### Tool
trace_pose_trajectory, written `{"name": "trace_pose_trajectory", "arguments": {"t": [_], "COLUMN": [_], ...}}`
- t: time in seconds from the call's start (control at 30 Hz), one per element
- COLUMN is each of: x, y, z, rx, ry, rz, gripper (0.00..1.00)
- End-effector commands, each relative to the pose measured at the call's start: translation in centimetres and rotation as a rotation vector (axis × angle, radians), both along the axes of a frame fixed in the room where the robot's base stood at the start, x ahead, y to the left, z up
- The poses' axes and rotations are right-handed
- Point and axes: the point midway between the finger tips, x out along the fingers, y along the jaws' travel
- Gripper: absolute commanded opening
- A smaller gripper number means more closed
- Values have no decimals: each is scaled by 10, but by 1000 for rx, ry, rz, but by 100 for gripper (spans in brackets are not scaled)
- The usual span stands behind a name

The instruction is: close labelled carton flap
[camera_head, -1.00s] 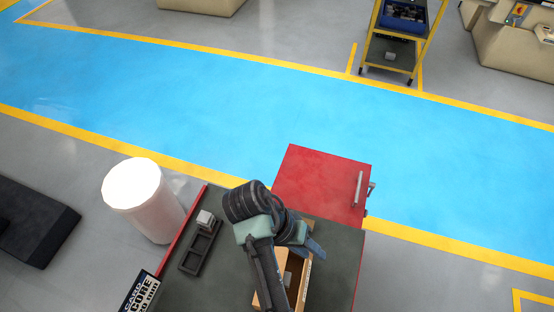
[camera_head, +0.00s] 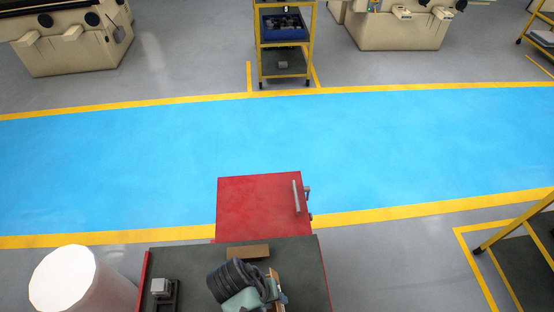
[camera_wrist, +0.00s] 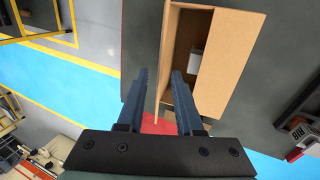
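The open carton (camera_wrist: 182,50) is brown cardboard and sits on the dark bench top. In the wrist view one wide flap (camera_wrist: 226,62) is folded out to the right, and a narrow flap (camera_wrist: 168,62) shows edge-on at the left. A small pale object (camera_wrist: 195,62) lies inside. My gripper (camera_wrist: 160,73) is open, its two blue fingers apart over the carton's left side. I cannot tell whether they touch the left flap. In the head view a brown flap (camera_head: 248,252) shows beyond my wrist, which hides most of the carton. No label is readable on the flaps.
The dark bench top (camera_head: 200,262) has a red edge and a red panel with a handle (camera_head: 262,205) at its far side. A small block in a dark holder (camera_head: 160,288) and a white cylinder (camera_head: 72,280) are at the left. A yellow trolley (camera_head: 285,60) stands far off.

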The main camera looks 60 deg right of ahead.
Motion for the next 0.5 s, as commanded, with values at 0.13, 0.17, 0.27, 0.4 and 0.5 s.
{"name": "trace_pose_trajectory", "arguments": {"t": [0.13,0.17,0.27,0.4,0.5], "x": [-4,-4,-5,-5,-5], "y": [-4,-4,-5,-6,-6], "z": [-16,-18,-23,-25,-24], "rx": [1,1,0,0,0], "ry": [2,2,0,0,0], "rz": [-1,-1,0,0,0], "gripper": [35,35,35,35,35]}}
